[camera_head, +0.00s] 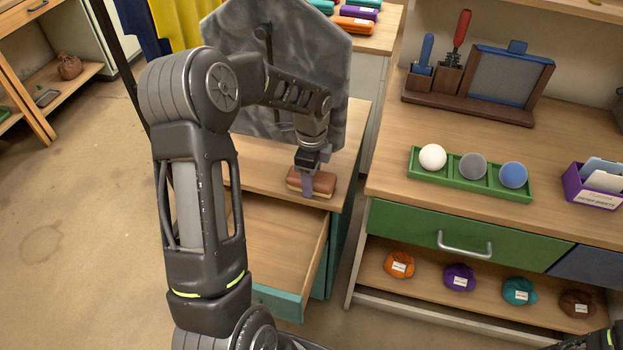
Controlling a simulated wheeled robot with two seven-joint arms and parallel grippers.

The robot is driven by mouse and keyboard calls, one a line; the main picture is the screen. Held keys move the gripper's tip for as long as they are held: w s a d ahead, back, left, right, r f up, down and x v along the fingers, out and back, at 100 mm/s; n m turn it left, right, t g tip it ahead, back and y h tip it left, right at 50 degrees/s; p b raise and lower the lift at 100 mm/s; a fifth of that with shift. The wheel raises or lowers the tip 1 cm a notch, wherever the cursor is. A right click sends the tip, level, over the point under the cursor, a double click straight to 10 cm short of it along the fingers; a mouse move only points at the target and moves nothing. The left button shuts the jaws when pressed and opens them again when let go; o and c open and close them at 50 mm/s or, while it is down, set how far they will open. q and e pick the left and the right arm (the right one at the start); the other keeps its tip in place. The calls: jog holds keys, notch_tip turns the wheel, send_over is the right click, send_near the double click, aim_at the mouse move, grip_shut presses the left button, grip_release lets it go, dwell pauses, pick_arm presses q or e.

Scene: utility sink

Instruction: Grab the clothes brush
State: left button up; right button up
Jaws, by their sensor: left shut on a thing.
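The clothes brush (323,187), a brown block with a lighter lower edge, is on the wooden top of the small cabinet, near its front edge. A purplish band crosses its middle; I cannot tell if it is a strap. My left gripper (309,172) comes down from above and is shut on the brush. Its fingertips are small and partly hidden. I cannot tell whether the brush still touches the cabinet top. Only a dark piece of my right arm shows in the bottom right corner; its gripper is out of view.
An open, empty-looking drawer (275,245) sticks out below the brush. A grey marbled panel (225,40) stands behind my left arm. To the right, a bench (400,195) carries a green tray (415,172) with three balls and a purple box (592,194).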

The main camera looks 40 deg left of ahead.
pick_arm(q)
jog(key=shift+r, duration=0.65)
notch_tip(320, 180, up, 2)
jog(key=shift+r+b, duration=0.1)
jog(key=shift+b, duration=0.2)
jog(key=s+d+b, duration=0.1)
jog(key=s+d, duration=0.2)
jog(key=s, duration=0.5)
jog(key=s+d+b, duration=0.1)
jog(key=s+d, duration=0.2)
jog(key=s, duration=0.6)
jog(key=shift+f+b, duration=0.25)
jog(key=shift+b, duration=0.05)
